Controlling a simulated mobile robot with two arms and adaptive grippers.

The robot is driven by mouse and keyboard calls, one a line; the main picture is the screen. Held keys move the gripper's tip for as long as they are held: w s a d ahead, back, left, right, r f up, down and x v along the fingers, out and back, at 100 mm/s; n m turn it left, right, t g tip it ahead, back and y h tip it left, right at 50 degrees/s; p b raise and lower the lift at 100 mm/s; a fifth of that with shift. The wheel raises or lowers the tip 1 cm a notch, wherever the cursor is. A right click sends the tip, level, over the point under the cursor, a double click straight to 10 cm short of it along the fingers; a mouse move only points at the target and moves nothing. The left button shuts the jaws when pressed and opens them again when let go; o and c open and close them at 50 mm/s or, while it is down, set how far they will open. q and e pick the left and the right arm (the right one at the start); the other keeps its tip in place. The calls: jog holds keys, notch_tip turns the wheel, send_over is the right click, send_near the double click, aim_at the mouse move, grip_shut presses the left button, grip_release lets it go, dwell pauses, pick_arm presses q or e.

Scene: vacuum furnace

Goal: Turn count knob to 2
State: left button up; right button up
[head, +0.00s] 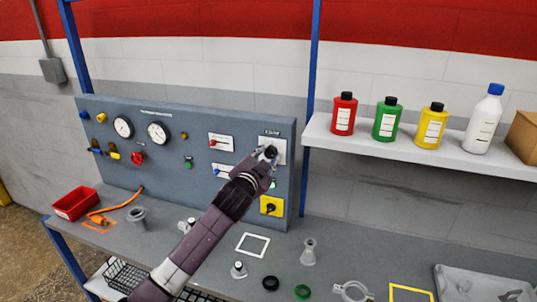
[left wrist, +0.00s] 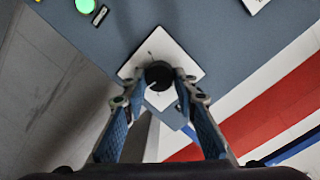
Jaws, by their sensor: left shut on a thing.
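The count knob (left wrist: 158,75) is a round black knob on a white square plate (left wrist: 185,50), which sits on the grey-blue control panel. In the head view the knob (head: 271,152) is at the panel's upper right, partly covered by my left gripper (head: 268,154). In the left wrist view my left gripper (left wrist: 159,80) has a finger on each side of the knob and is shut on it. A light mark shows on the knob's face. The numbers around it are too small to read. My right gripper is not in view.
The panel (head: 170,125) also carries gauges, small levers and a yellow switch (head: 271,206) below the knob. A shelf (head: 400,148) with several bottles is to the right. The bench (head: 330,230) holds a red bin (head: 75,204), small fittings and a grey tray (head: 480,284).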

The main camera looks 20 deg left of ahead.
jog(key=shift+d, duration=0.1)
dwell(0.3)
pick_arm(q)
jog(key=o, duration=1.2)
jog(key=shift+c, duration=0.2)
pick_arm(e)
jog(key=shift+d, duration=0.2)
pick_arm(q)
jog(key=s+r, duration=0.1)
jog(key=s, duration=1.1)
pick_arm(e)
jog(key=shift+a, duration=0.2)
